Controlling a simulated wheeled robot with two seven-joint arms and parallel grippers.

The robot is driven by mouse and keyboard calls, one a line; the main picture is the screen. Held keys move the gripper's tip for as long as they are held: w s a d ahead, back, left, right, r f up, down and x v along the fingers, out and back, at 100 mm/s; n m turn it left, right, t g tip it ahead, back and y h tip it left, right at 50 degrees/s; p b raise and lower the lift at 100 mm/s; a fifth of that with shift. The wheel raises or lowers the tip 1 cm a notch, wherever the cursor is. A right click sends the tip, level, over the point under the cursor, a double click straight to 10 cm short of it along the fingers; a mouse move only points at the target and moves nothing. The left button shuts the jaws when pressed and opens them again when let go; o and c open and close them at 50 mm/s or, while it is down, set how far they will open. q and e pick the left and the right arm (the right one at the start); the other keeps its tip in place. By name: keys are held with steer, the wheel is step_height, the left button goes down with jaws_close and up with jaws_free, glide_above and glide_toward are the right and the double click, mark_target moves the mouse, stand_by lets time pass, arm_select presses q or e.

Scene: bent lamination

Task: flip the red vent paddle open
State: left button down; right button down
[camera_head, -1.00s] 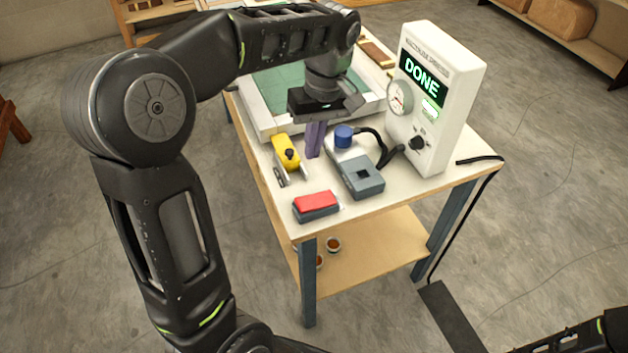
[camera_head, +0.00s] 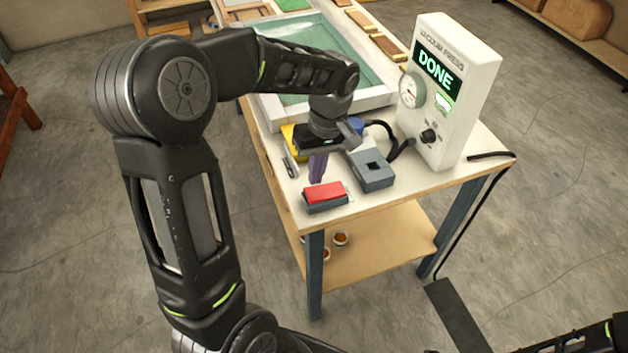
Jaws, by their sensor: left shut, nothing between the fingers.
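The red vent paddle (camera_head: 325,192) lies flat on a grey-blue base (camera_head: 327,207) near the front left corner of the table. My left gripper (camera_head: 318,178) is shut and empty, pointing down close above the paddle's back edge. I cannot tell whether its fingertips touch the paddle. The white vacuum press box (camera_head: 452,95) stands at the right with a green DONE display (camera_head: 437,70). My right arm shows only as a sliver at the bottom right corner; its gripper is out of view.
A grey block (camera_head: 374,178) with a square opening sits right of the paddle, with a dark hose running to the box. A yellow tool (camera_head: 290,137) is partly hidden behind my left gripper. A white-framed tray (camera_head: 383,98) with a green sheet lies behind. The table's front edge is close.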

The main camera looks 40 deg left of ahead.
mark_target(312, 192)
arm_select(q)
steer(key=shift+s+a+f, duration=0.1)
steer(key=shift+f, duration=0.8)
steer(key=shift+s+a+f, duration=0.1)
steer(key=shift+f, duration=0.75)
steer(key=shift+s+f+t+b, duration=0.15)
steer(key=shift+f+t+b, duration=0.15)
steer(key=shift+f+b, duration=0.35)
steer(key=shift+r, duration=0.4)
steer(key=shift+r+p, duration=0.7)
steer(key=shift+r, duration=0.05)
